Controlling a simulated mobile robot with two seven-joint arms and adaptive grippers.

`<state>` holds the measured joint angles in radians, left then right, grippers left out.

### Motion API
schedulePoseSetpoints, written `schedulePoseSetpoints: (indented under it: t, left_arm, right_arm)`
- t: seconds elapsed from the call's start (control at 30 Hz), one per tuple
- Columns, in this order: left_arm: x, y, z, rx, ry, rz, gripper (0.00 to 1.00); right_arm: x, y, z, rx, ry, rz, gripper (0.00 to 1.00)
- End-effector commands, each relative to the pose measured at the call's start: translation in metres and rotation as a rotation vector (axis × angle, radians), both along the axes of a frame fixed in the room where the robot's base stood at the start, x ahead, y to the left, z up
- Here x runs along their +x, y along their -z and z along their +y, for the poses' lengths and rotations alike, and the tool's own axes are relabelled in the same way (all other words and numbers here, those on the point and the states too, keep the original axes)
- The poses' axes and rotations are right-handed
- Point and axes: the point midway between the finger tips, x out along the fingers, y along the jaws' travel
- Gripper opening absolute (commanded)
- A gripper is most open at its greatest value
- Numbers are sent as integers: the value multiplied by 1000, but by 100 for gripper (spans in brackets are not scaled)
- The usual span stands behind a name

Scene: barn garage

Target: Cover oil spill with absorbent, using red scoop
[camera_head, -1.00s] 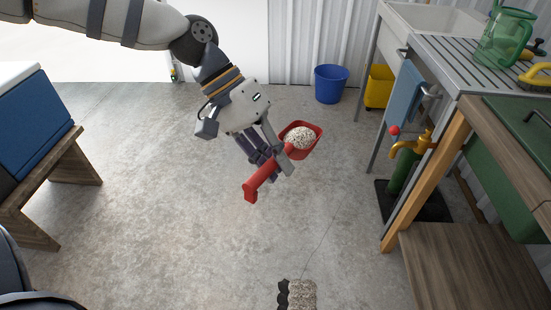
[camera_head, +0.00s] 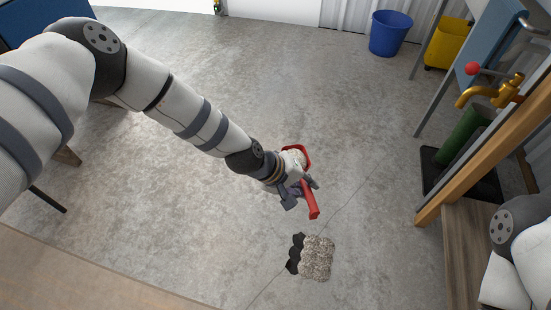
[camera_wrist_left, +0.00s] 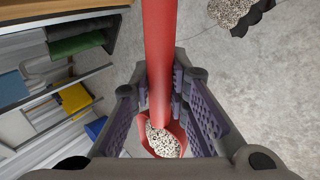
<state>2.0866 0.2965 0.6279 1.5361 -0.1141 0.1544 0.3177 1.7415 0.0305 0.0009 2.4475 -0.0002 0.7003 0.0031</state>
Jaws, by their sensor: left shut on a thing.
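My left gripper (camera_head: 303,188) is shut on the handle of the red scoop (camera_head: 312,204), above the floor. Speckled absorbent (camera_head: 297,156) lies in the scoop's bowl; it also shows in the left wrist view (camera_wrist_left: 162,141). In that view the red handle (camera_wrist_left: 160,40) runs between the purple-padded fingers. The black oil spill (camera_head: 293,256) is on the floor below the gripper in the head view. A patch of speckled absorbent (camera_head: 317,258) covers its right part, leaving a dark strip on the left. My right gripper is out of view.
A blue bucket (camera_head: 390,33) and a yellow bucket (camera_head: 447,44) stand at the back right. A wooden bench (camera_head: 470,250), a brass tap (camera_head: 492,93) and a green post (camera_head: 460,138) are on the right. The concrete floor around the spill is clear.

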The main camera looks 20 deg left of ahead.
Motion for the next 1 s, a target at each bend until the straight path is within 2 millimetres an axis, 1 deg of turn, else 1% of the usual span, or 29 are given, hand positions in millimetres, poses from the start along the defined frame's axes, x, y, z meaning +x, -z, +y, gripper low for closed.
schedulePoseSetpoints:
  t: [0.03,0.07,0.1,0.17,0.2,0.27,0.3,0.4,0.5,0.6,0.67,0.77,0.8,0.87,0.9,1.0]
  left_arm:
    - [-4,44,-18,0,-38,15,0]
    - [-3,61,-27,0,-71,13,0]
    - [-2,83,-41,-1,-118,12,0]
    - [-5,117,-61,-2,-190,11,0]
    - [-8,139,-74,-2,-242,10,0]
    - [-16,170,-93,-2,-323,10,0]
    - [-23,189,-104,-2,-374,10,0]
    - [-40,226,-124,0,-495,4,0]
    - [-54,247,-135,1,-583,-3,0]
    - [-62,254,-139,-2,-630,-9,0]
    - [-61,254,-138,-19,-645,1,0]
    - [-58,250,-131,-104,-653,80,0]
    - [-56,249,-127,-157,-654,131,0]
    - [-55,251,-123,-247,-651,219,0]
    - [-55,254,-121,-308,-651,281,0]
    - [-52,251,-112,-425,-640,396,0]
  right_arm:
    - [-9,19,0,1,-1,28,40]
    - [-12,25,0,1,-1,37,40]
    - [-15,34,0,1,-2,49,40]
    - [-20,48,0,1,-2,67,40]
    - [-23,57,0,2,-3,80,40]
    - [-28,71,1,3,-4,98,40]
    - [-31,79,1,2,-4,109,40]
    - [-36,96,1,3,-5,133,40]
    - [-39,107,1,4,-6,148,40]
    - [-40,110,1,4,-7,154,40]
    - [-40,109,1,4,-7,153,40]
    - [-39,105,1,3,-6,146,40]
    - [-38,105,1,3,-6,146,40]
    - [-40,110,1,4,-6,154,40]
    - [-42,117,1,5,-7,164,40]
    - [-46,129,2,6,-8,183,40]
